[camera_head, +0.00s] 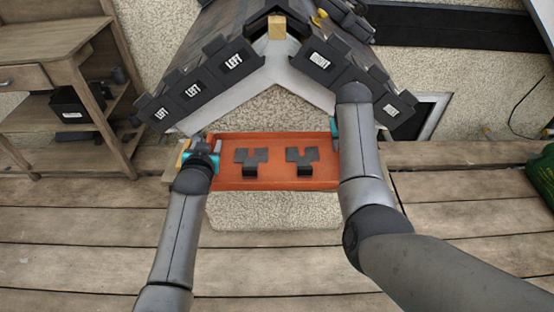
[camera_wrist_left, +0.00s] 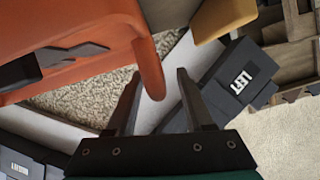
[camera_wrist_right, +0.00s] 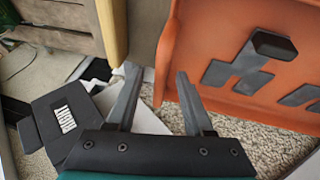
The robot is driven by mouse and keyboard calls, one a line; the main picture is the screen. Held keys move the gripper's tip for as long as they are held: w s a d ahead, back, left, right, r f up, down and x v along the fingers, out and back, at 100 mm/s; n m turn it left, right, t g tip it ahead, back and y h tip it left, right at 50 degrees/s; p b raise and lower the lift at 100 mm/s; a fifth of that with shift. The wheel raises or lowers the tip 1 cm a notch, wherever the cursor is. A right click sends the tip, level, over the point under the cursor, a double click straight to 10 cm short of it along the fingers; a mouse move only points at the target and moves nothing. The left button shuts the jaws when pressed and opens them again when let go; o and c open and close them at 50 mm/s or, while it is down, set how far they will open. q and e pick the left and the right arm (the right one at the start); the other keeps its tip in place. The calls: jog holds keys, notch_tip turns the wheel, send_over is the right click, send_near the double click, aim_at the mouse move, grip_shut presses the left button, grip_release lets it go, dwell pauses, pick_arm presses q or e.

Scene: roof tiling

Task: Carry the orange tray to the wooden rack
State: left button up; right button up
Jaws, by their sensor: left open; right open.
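The orange tray (camera_head: 276,180) lies level below the roof's gable in the head view, with two dark tiles (camera_head: 250,158) (camera_head: 302,157) in it. My left gripper (camera_head: 203,147) is at the tray's left end. In the left wrist view its open fingers (camera_wrist_left: 155,85) are apart, with the tray's orange rim (camera_wrist_left: 149,66) at the gap. My right gripper (camera_head: 334,130) is at the tray's right end, partly hidden by its arm. In the right wrist view its fingers (camera_wrist_right: 157,78) are open beside the tray wall (camera_wrist_right: 176,62). The wooden rack (camera_head: 52,40) stands at the far left.
A small roof (camera_head: 200,110) with dark labelled tiles rises behind the tray. The rack's lower shelf holds a black box (camera_head: 72,104). The wooden deck (camera_head: 80,230) is mostly bare at the left front. A green bag (camera_head: 541,175) is at the right edge.

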pick_arm(q)
jog(key=shift+c, duration=0.3)
pick_arm(e)
jog(key=shift+c, duration=0.3)
pick_arm(q)
grip_shut()
pick_arm(e)
grip_shut()
dwell(0.4)
